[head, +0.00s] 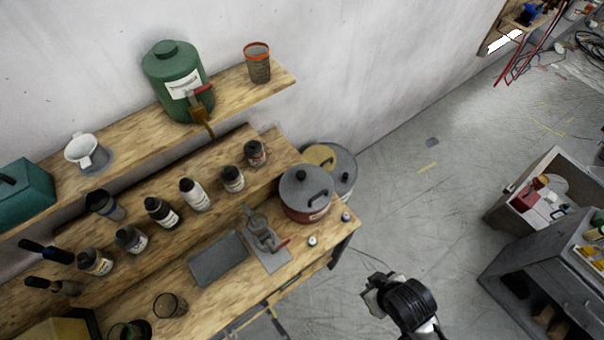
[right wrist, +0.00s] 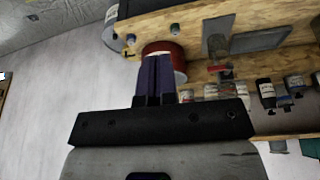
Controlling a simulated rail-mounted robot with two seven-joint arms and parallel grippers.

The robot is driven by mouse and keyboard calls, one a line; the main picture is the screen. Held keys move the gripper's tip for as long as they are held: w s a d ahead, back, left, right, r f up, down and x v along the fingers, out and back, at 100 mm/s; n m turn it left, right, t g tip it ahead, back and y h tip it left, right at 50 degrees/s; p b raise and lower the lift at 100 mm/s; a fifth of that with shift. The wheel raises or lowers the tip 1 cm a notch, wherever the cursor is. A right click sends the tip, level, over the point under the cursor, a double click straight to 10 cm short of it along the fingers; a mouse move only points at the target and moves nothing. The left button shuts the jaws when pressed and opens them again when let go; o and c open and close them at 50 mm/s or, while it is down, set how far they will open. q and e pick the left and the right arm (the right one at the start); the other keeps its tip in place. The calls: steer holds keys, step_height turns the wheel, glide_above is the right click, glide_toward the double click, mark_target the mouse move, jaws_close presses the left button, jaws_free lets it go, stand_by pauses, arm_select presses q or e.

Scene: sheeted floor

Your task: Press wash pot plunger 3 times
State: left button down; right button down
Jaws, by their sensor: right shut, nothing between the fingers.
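The wash pot (head: 305,204) appears to be the round pot with a dark red body and grey lid at the right end of the workbench. A dark knob, which looks like the plunger (head: 301,175), stands up from its lid beside a curved handle. My right gripper (head: 370,290) is out over the floor, to the right of and nearer than the pot, apart from it. In the right wrist view its dark fingers (right wrist: 155,60) are together and empty, with the red pot (right wrist: 180,58) partly hidden behind them. My left gripper is not in view.
The wooden workbench (head: 226,293) holds several bottles, a grey plate (head: 217,258) and a small clamp-like device (head: 262,235) next to the pot. A drum (head: 345,170) stands behind the pot. A shelf above carries a green canister (head: 175,80).

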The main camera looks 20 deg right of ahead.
steer(key=w+a+f+n+y+b, duration=0.1)
steer(key=w+a+f+y+b, duration=0.3)
steer(key=w, duration=0.8)
steer(key=w+a+f+n+y+p, duration=0.1)
steer(key=w+a+n+y, duration=0.1)
steer(key=w+a, duration=0.75)
steer(key=w+d+r+m, duration=0.1)
steer(key=w+d+r, duration=0.1)
steer(key=w, duration=0.5)
steer(key=w+d+r+m+t+b, duration=0.1)
steer(key=w+d+r, duration=0.2)
steer(key=w+d, duration=0.2)
steer(key=w+d+r+m+t+b, duration=0.1)
steer(key=w+d, duration=0.3)
steer(key=w, duration=0.5)
steer(key=shift+r+m+y, duration=0.4)
steer(key=shift+r, duration=0.35)
steer(key=shift+d+f+b, duration=0.1)
steer(key=shift+f+b, duration=0.1)
steer(key=shift+b, duration=0.15)
